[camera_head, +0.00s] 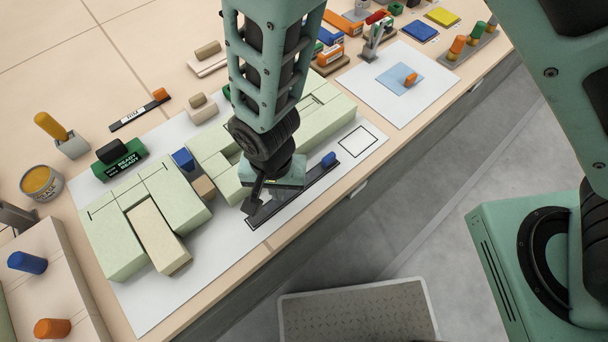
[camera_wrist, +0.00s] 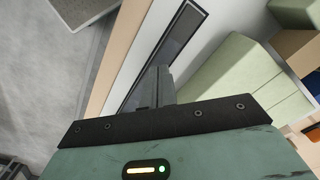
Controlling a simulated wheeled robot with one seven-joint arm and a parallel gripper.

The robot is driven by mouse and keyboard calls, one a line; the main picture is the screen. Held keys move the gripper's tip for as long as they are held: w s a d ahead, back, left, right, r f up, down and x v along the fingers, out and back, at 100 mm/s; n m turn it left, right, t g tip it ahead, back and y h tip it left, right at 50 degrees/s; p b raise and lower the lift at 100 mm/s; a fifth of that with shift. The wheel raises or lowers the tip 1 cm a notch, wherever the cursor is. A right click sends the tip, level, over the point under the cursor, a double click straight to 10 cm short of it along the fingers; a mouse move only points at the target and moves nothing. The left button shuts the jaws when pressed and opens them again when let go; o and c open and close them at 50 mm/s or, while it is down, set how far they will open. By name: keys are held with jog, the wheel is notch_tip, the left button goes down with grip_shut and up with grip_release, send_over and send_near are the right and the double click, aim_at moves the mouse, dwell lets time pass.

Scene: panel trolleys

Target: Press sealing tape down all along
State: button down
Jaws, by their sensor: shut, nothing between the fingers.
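A long dark strip (camera_head: 292,193), which looks like the sealing tape, lies in an outlined slot on the white sheet near the table's front edge. A blue knob (camera_head: 329,159) stands at its far right end. My gripper (camera_head: 252,203) is shut and empty, pointing down over the strip's left part. In the wrist view the strip (camera_wrist: 180,35) runs up and to the right from behind my shut fingers (camera_wrist: 158,87). Part of the strip is hidden by the gripper. I cannot tell whether the fingertips touch it.
Pale green blocks (camera_head: 176,193) stand on the white sheet (camera_head: 165,304) beside the strip. A green READY block (camera_head: 120,160), a tin (camera_head: 41,182) and a blue block (camera_head: 183,159) are nearby. A second sheet (camera_head: 432,95) with a blue square lies farther right. A grey mat (camera_head: 355,312) lies on the floor.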

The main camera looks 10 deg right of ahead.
aim_at(262, 215)
jog(key=shift+r, duration=0.55)
jog(key=shift+f, duration=0.1)
jog(key=shift+s+a+p, duration=0.4)
jog(key=shift+s+a, duration=0.25)
jog(key=shift+a, duration=0.35)
jog(key=shift+s+a+p, duration=0.35)
jog(key=shift+s+a, duration=0.3)
jog(key=shift+a, duration=0.3)
jog(key=shift+f, duration=0.2)
jog(key=shift+f+b, duration=0.8)
jog(key=shift+f, duration=0.45)
